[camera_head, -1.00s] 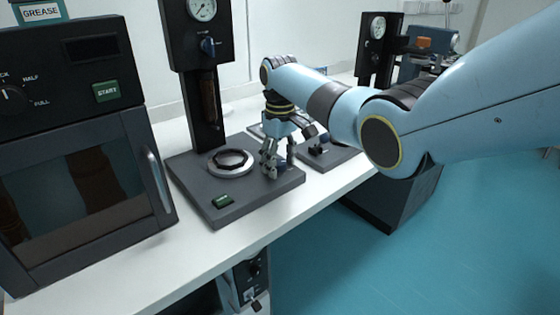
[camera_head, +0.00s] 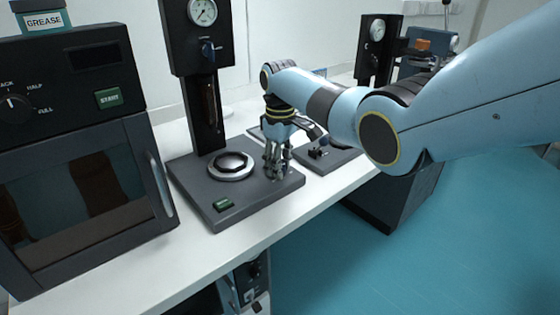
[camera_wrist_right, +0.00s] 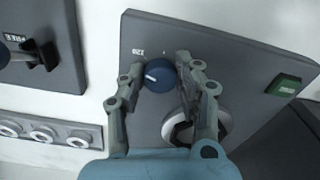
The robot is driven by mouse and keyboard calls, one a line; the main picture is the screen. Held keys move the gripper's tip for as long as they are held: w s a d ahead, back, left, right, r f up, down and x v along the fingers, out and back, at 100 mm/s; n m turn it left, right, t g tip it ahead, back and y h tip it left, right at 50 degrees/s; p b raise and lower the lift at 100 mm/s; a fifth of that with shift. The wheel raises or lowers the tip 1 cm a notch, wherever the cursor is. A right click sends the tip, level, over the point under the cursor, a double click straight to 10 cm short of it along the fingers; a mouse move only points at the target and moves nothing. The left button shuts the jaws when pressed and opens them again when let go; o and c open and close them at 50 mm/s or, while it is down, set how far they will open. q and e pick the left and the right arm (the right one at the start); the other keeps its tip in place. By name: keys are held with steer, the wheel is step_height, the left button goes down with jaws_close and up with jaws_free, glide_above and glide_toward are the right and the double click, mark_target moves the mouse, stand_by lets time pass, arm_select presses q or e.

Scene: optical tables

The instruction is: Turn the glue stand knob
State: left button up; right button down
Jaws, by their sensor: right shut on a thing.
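The glue stand is a dark stand with a flat base (camera_head: 205,196), a column, a gauge and a round ring plate (camera_head: 231,166). Its blue round knob (camera_wrist_right: 159,75) shows in the right wrist view, with a white mark pointing left. My right gripper (camera_head: 277,172) is at the base's right corner, fingers pointing down; in the wrist view its fingers (camera_wrist_right: 160,67) are on both sides of the knob, shut on it. In the head view the fingers mostly hide the knob. My left gripper is not in view.
A dark oven-like box (camera_head: 70,130) with a START button stands left on the white bench (camera_head: 170,262). A second dark stand (camera_head: 372,55) is behind the right arm. Teal floor (camera_head: 430,250) is open at right.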

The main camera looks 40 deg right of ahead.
steer(key=n+p, duration=0.1)
steer(key=n, duration=0.3)
steer(key=shift+r+n+p, duration=0.15)
steer(key=shift+n+p, duration=0.15)
steer(key=shift+p, duration=0.1)
steer(key=n+p, duration=0.1)
steer(key=n, duration=0.4)
steer(key=shift+w+d, duration=0.1)
steer(key=n, duration=0.6)
steer(key=shift+n, duration=0.4)
steer(key=n, duration=0.5)
steer(key=shift+w, duration=0.15)
steer(key=shift+n, duration=0.3)
steer(key=c, duration=0.9)
jaws_free()
steer(key=shift+c, duration=0.2)
step_height(320, 180, up, 12)
steer(key=shift+f, duration=0.2)
